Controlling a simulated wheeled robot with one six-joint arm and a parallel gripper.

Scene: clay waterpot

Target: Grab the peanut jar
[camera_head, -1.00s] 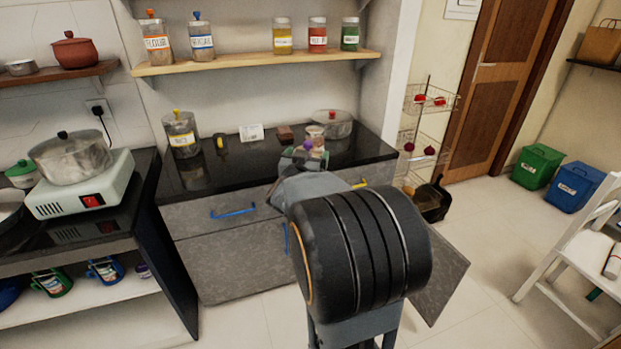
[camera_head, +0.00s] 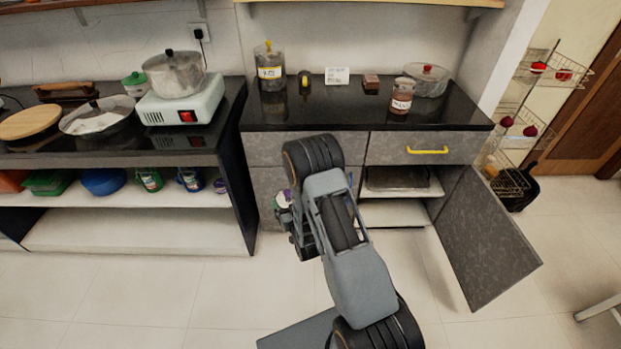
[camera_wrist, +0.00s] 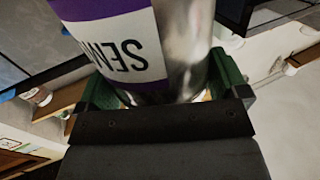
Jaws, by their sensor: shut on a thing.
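My gripper (camera_wrist: 165,90) is shut on a shiny jar (camera_wrist: 185,40) with a purple and white label, seen upside down and starting "SEM"; the rest of the label is cut off. No jar is clearly readable as peanut. A jar with a red-brown filling (camera_head: 402,95) stands on the counter, and a yellow-lidded jar (camera_head: 269,68) stands at its back left; their labels are too small to read surely.
The black counter (camera_head: 330,113) also holds a pot (camera_head: 428,80), a white card (camera_head: 337,75) and a small brown box (camera_head: 371,83). A cabinet door (camera_head: 485,240) stands open at the right. The stove (camera_head: 182,105) is at left. The front floor is clear.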

